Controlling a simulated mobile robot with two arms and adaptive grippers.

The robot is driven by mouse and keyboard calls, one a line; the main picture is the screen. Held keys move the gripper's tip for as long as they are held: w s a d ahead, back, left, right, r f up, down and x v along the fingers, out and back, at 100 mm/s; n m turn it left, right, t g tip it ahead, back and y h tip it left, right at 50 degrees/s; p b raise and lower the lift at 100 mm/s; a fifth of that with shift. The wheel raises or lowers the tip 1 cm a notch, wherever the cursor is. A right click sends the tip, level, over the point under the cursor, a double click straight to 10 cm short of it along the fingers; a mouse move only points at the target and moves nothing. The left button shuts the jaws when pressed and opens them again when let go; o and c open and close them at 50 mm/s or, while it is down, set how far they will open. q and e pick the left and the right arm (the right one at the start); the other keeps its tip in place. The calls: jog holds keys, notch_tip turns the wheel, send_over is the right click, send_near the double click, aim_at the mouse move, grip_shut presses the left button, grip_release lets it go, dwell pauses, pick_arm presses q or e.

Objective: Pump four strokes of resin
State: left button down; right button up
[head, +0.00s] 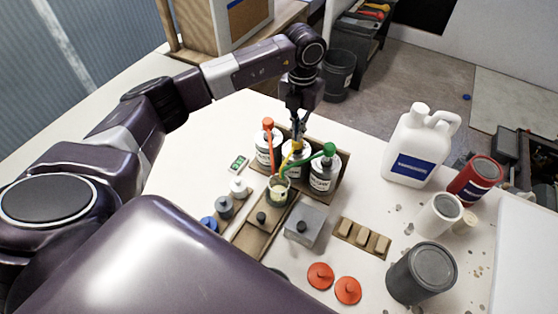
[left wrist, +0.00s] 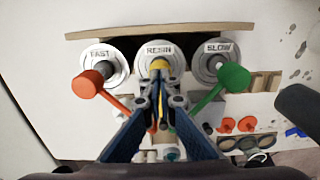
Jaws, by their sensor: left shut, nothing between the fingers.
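The resin pump (head: 294,158) has a yellow head and stands between the red-headed FAST pump (head: 263,150) and the green-headed SLOW pump (head: 322,180). In the left wrist view the RESIN label (left wrist: 158,50) shows on the middle lid, and the yellow head (left wrist: 158,67) is partly covered by my fingers. A clear cup (head: 278,195) with pale contents stands in front, where the spouts meet. My left gripper (head: 297,136) points down just above the yellow head, shut and empty; I cannot tell whether it touches. My right gripper is not in view.
A small green display (head: 238,164) lies left of the pumps. A grey block (head: 304,225), small jars and red lids (head: 320,276) lie in front. A white jug (head: 418,146) and several cans stand at right. The table's left part is clear.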

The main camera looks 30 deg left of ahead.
pick_arm(q)
jog(key=shift+r+p, duration=1.4)
jog(key=shift+r, duration=0.75)
jog(key=shift+f, duration=0.15)
jog(key=shift+f+b, duration=1.7)
jog(key=shift+f, duration=0.45)
jog(key=shift+r, duration=0.1)
jog(key=shift+r+p, duration=1.45)
jog(key=shift+r, duration=0.75)
jog(key=shift+r, duration=0.1)
